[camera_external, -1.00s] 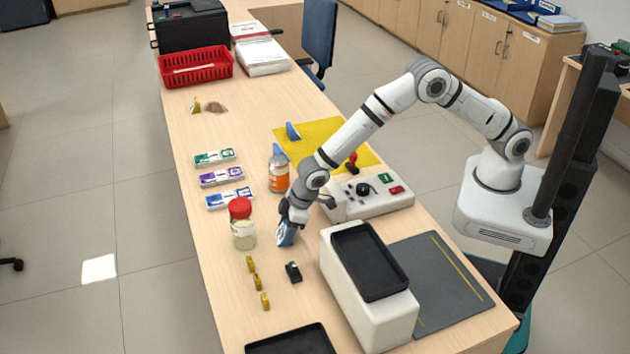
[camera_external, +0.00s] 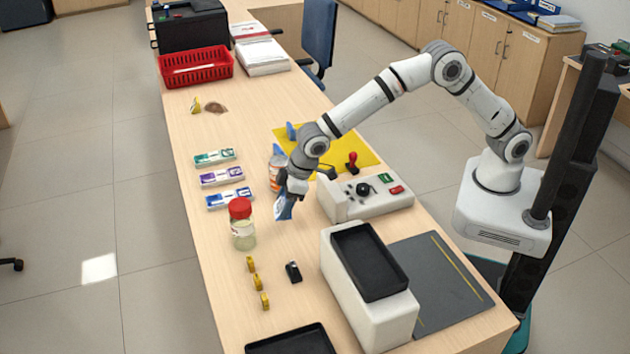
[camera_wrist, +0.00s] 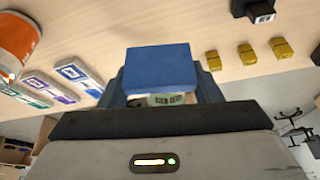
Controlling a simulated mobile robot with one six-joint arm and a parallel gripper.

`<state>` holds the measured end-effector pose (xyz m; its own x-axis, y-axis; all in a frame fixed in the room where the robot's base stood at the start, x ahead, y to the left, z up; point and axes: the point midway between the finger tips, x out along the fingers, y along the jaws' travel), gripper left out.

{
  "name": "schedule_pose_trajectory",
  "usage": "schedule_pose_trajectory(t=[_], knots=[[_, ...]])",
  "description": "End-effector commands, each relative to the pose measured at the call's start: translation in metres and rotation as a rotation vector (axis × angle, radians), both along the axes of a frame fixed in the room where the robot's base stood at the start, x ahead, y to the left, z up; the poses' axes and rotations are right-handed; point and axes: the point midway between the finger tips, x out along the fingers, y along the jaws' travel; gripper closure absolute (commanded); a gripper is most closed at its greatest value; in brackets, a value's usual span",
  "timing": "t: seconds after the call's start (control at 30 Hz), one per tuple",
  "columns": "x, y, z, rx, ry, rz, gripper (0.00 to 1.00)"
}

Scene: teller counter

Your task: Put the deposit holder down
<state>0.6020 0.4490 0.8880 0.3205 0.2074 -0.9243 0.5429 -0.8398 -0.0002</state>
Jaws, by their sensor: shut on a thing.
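My gripper (camera_external: 289,194) is shut on the deposit holder (camera_external: 283,208), a small blue piece with a pale face. In the external view it hangs tilted below my gripper and appears to be above the counter, between the red-capped jar (camera_external: 242,228) and the white control box (camera_external: 368,197). In the wrist view the blue deposit holder (camera_wrist: 162,67) sits between the fingers of my gripper (camera_wrist: 163,97), with a pale label partly showing beneath it. The fingers hide part of it.
An orange-labelled bottle (camera_external: 276,177) stands close behind my gripper. A yellow mat (camera_external: 340,150) bears another blue piece (camera_external: 292,131) and a red-topped stamp (camera_external: 352,162). Several yellow pieces (camera_external: 257,282) and a black piece (camera_external: 293,271) lie in front. Bare counter lies between.

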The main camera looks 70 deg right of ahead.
Motion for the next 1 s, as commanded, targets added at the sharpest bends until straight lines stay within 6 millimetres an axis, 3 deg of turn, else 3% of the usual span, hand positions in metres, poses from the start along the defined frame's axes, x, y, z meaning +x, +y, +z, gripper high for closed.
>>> schedule_pose_trajectory(t=[0.33, 0.57, 0.77, 1.0], knots=[[0.001, 0.001, 0.054, 0.004, -0.005, 0.000, 0.65], [0.020, -0.043, 0.053, 0.001, -0.001, -0.056, 0.65], [0.042, -0.106, 0.054, 0.000, 0.000, -0.135, 0.65], [0.063, -0.228, 0.055, 0.002, 0.000, -0.289, 0.65]])
